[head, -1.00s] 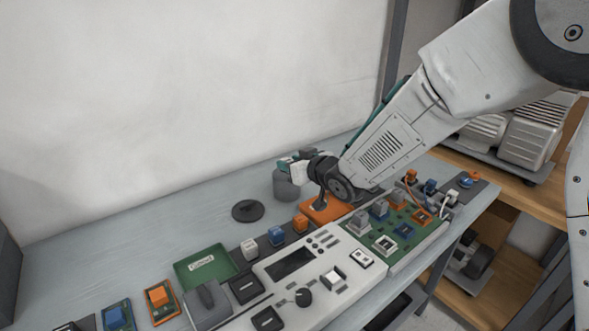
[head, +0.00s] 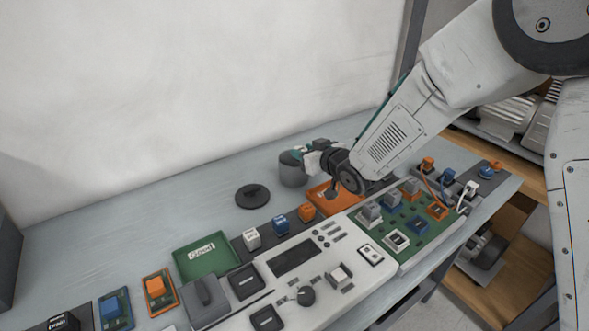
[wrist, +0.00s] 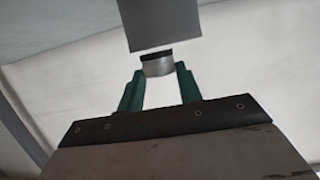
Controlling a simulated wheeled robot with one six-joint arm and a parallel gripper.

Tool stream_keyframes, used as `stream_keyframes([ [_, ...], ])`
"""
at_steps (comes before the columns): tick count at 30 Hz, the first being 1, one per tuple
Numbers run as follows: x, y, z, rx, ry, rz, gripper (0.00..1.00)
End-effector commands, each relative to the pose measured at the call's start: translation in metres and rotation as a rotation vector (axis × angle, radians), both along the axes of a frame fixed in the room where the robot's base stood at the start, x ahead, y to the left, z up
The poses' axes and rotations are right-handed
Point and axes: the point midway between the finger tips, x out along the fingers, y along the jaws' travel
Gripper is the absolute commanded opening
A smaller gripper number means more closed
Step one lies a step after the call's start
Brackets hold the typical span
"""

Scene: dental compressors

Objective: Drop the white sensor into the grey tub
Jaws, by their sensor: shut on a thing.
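The grey tub (head: 292,175) stands at the back of the bench, near the wall. It also shows in the wrist view as a plain grey block (wrist: 160,25) at the top. My gripper (head: 299,153) is at rim height beside the tub's upper right side in the head view, its teal fingers overlapping the rim. In the wrist view my gripper (wrist: 160,75) is shut on the white sensor (wrist: 158,67), a short pale cylinder with a dark end. The sensor cannot be made out clearly in the head view, and the tub's inside is mostly hidden.
A dark round lid (head: 252,196) lies left of the tub. An orange tray (head: 333,197) sits under my wrist. In front are a green tray (head: 207,256), a white control panel (head: 310,265) and a green board (head: 410,222) with several small blocks. Bare bench lies at the back left.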

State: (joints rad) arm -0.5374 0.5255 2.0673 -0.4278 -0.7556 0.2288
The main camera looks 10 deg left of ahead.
Motion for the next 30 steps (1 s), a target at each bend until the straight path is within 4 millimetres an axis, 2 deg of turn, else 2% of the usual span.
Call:
stream_keyframes([
  [4,-0.001,0.001,-0.008,-0.001,0.0,0.001,0.13],
  [13,-0.001,0.001,-0.009,-0.001,-0.001,0.003,0.13],
  [14,-0.001,0.001,-0.009,-0.001,-0.001,0.003,0.43],
  [15,-0.001,0.001,-0.009,-0.001,-0.001,0.003,0.54],
  [16,-0.001,0.001,-0.009,-0.001,-0.001,0.003,0.6],
  [25,-0.002,0.0,-0.009,0.0,0.0,0.001,0.6],
  [30,-0.014,-0.014,-0.002,0.0,-0.001,0.0,0.6],
])
